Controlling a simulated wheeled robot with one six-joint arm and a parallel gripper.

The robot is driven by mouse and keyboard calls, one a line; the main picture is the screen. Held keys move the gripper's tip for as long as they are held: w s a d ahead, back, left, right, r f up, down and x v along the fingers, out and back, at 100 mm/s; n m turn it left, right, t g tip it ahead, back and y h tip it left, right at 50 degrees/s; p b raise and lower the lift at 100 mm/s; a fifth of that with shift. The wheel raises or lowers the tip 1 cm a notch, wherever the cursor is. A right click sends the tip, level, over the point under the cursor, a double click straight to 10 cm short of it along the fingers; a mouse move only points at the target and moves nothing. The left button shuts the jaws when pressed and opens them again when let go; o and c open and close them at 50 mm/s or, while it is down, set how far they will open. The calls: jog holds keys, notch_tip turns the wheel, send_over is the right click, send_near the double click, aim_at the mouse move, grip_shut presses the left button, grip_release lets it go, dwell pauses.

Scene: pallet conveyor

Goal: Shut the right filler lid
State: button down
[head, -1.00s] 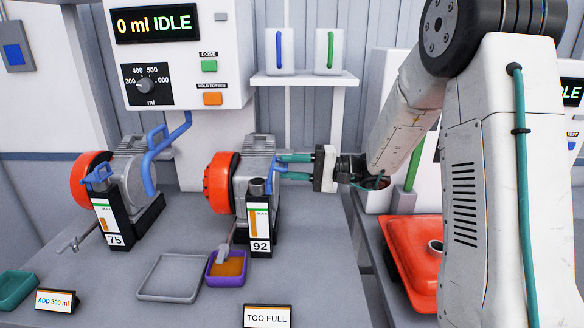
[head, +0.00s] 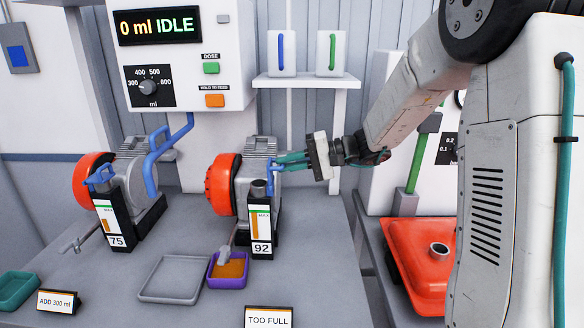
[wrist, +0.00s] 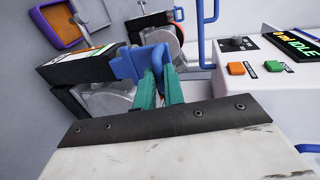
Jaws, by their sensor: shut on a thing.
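The right filler unit is a grey motor-like body with a red end (head: 222,184) and a black filler column labelled 92 (head: 262,222). The round grey neck (head: 259,189) at the column's top shows no cover over it in the head view. The blue lid (head: 273,182) stands beside the neck on its right. My gripper (head: 283,163) reaches in from the right, its teal fingers shut on the blue lid's upper part. In the wrist view the fingers (wrist: 158,80) pinch the blue lid (wrist: 126,66) close to the column's end; its exact angle is hard to tell.
The left unit, labelled 75 (head: 116,241), has its own blue lid (head: 99,177). A grey tray (head: 170,299), a purple tray (head: 227,284) and a TOO FULL sign (head: 268,317) stand in front. A dosing panel (head: 178,50) with a blue pipe is behind. A red container (head: 413,250) is at right.

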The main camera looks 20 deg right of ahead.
aim_at(271, 162)
jog(key=h, duration=0.1)
jog(key=a+r+g+h, duration=0.1)
jog(key=w+a+h, duration=0.1)
jog(key=h, duration=0.1)
jog(key=shift+a+r+g, duration=0.25)
jog(key=shift+r+g, duration=0.05)
jog(key=shift+g, duration=0.1)
jog(key=a+h, duration=0.1)
jog(key=g+h, duration=0.1)
jog(key=h, duration=0.1)
jog(key=w+a+h, duration=0.1)
jog(key=shift+a+r+g, duration=0.1)
jog(key=shift+a+g, duration=0.2)
jog(key=shift+g, duration=0.1)
jog(key=h, duration=0.1)
jog(key=a+g+h, duration=0.1)
jog(key=h, duration=0.1)
jog(key=w+a+f+h, duration=0.1)
jog(key=shift+a+g+h, duration=0.25)
jog(key=shift+g+h, duration=0.15)
jog(key=shift+w+a+f+g+h, duration=0.15)
jog(key=shift+a+f+g+h, duration=0.15)
jog(key=shift+h, duration=0.3)
jog(key=shift+w+a+f+g+h, duration=0.15)
jog(key=shift+a+g+h, duration=0.1)
jog(key=shift+h, duration=0.35)
jog(key=shift+a+f+g+h, duration=0.15)
jog(key=shift+f+g+h, duration=0.1)
jog(key=shift+h, duration=0.25)
jog(key=shift+f, duration=0.1)
